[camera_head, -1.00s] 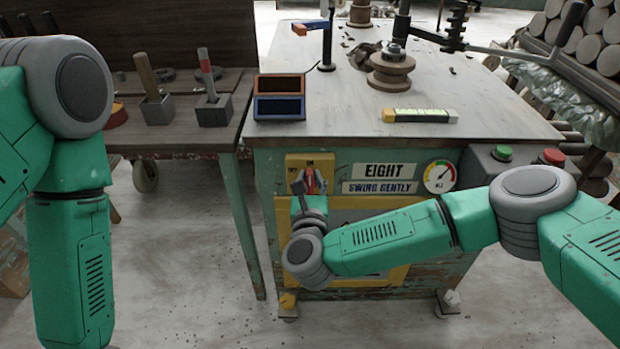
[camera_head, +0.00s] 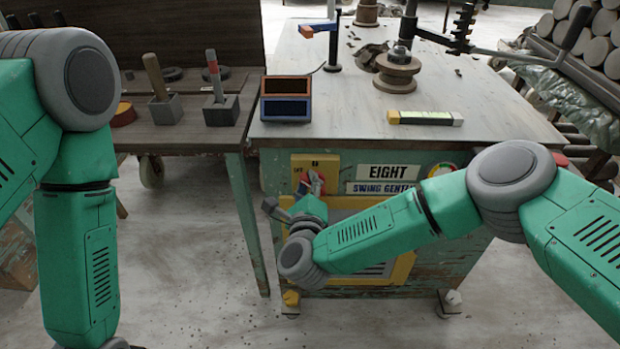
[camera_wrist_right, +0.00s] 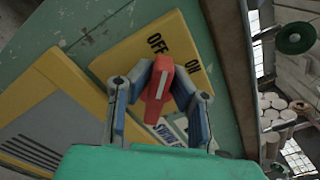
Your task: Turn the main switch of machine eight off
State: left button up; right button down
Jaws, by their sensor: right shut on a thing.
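Machine eight (camera_head: 440,230) is a worn green cabinet with an "EIGHT" label, directly in front of me. Its main switch has a red handle (camera_head: 313,183) on a yellow plate (camera_head: 301,164), at the upper left of the cabinet front. In the right wrist view the red handle (camera_wrist_right: 158,85) with its white stripe is between the fingers of my right gripper (camera_wrist_right: 160,100). The gripper is shut on it. The handle points toward the OFF and ON lettering, nearer OFF; its exact angle is hard to tell. My left gripper is out of view.
A blue-orange box (camera_head: 285,98), a yellow-ended level (camera_head: 425,118) and a spool-like piece (camera_head: 398,70) are on the machine's top. A side bench (camera_head: 180,138) at left holds upright tools. My right forearm covers part of the cabinet front and gauge.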

jog(key=n, duration=0.3)
jog(key=f+n, duration=0.1)
jog(key=shift+s+a+n+p, duration=0.15)
jog(key=shift+a+n+p, duration=0.2)
jog(key=shift+n+p, duration=0.05)
jog(key=shift+f+n, duration=0.25)
jog(key=shift+n, duration=0.65)
jog(key=shift+f+n, duration=0.2)
jog(key=shift+n, duration=0.7)
jog(key=shift+p, duration=0.3)
jog(key=c, duration=1.5)
grip_release()
jog(key=shift+f, duration=0.1)
jog(key=shift+c, duration=0.2)
jog(key=shift+a, duration=0.1)
jog(key=s, duration=1.1)
jog(key=shift+s, duration=0.4)
